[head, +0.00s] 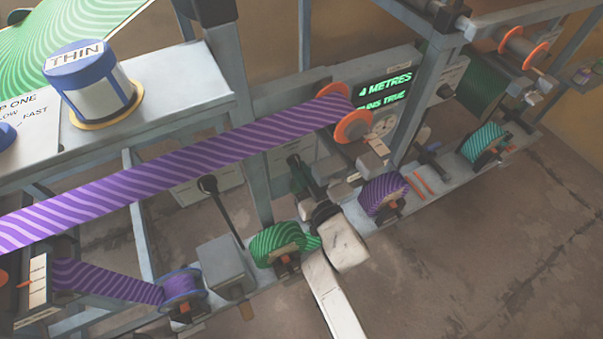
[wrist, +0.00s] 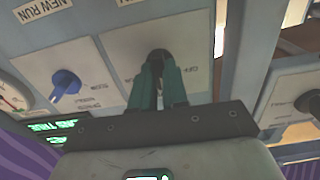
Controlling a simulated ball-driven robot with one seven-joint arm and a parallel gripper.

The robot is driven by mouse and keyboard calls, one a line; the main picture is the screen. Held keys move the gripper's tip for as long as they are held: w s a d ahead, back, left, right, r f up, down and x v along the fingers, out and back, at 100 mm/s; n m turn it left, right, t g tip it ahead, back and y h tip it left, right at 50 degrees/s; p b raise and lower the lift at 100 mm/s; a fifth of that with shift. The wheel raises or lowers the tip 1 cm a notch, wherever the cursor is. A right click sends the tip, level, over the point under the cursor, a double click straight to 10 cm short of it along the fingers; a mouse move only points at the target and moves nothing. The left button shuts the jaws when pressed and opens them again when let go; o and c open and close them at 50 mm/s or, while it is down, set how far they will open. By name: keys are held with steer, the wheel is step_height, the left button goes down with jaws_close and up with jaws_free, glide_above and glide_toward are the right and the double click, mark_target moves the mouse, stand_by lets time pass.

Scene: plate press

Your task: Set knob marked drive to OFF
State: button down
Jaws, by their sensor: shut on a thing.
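In the wrist view a dark knob (wrist: 158,55) sits on a pale plate (wrist: 188,40) with faint lettering at its right, which appears to read OFF upside down. My gripper (wrist: 159,70) has its two green fingers shut on this knob, one on each side. The fingers hide most of the knob, so I cannot tell which way it points. I cannot read the word drive on the plate. In the head view my gripper (head: 294,163) reaches up to the machine's frame, and the knob there is hidden.
A blue knob (wrist: 66,84) sits left of the held knob, and another dark knob (wrist: 308,102) sits right. In the head view a purple striped web (head: 180,165) crosses the machine. A green roll (head: 277,243) and a purple roll (head: 383,194) flank my arm. A display (head: 385,90) glows green.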

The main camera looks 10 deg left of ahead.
steer(key=n+b, duration=0.3)
steer(key=n, duration=0.9)
steer(key=shift+f, duration=0.1)
steer(key=shift+n, duration=0.3)
stand_by(0.3)
steer(key=c, duration=1.1)
jaws_free()
steer(key=shift+c, duration=0.2)
steer(key=p+v, duration=0.3)
steer(key=v, duration=0.8)
steer(key=shift+p, duration=0.3)
steer(key=shift+w, duration=0.15)
